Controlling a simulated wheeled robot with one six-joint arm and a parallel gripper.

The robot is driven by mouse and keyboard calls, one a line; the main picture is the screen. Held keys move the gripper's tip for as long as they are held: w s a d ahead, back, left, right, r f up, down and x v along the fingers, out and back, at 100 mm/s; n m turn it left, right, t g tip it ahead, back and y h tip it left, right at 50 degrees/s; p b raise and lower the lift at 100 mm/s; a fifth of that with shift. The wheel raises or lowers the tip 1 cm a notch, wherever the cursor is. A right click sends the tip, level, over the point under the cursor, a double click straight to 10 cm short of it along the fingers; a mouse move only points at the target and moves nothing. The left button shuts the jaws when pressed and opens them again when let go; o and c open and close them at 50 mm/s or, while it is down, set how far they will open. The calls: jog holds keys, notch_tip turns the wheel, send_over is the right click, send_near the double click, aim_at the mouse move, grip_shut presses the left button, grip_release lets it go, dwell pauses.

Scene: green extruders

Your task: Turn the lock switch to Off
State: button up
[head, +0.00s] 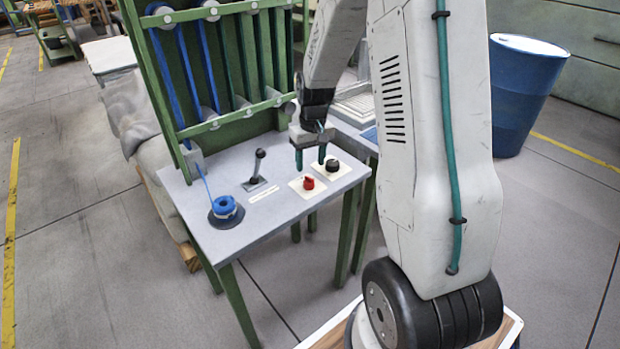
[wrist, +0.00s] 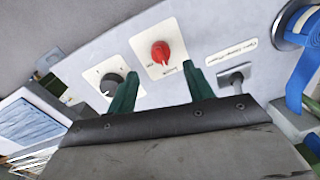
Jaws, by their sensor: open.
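A red rotary switch (head: 308,183) on a square cream plate sits on the grey tabletop (head: 240,240); it also shows in the wrist view (wrist: 160,51). A black rotary switch (head: 332,165) on its own plate is beside it, and also shows in the wrist view (wrist: 112,84). The plate lettering is too small to read, so I cannot tell which is the lock switch. My gripper (head: 310,160) points down above the switches, its green fingers apart and empty. In the wrist view my gripper (wrist: 162,88) has one finger partly over the black switch.
A black lever (head: 258,166) stands left of the switches. A blue spool (head: 224,207) with a blue strand is at the table's left. A green frame (head: 240,120) with rollers rises behind. A blue barrel (head: 523,95) stands right on the floor.

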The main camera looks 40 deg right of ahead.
aim_at(310, 178)
jog(key=f, duration=0.6)
jog(key=shift+a+f, duration=0.2)
jog(key=shift+f, duration=0.2)
jog(key=c, duration=1)
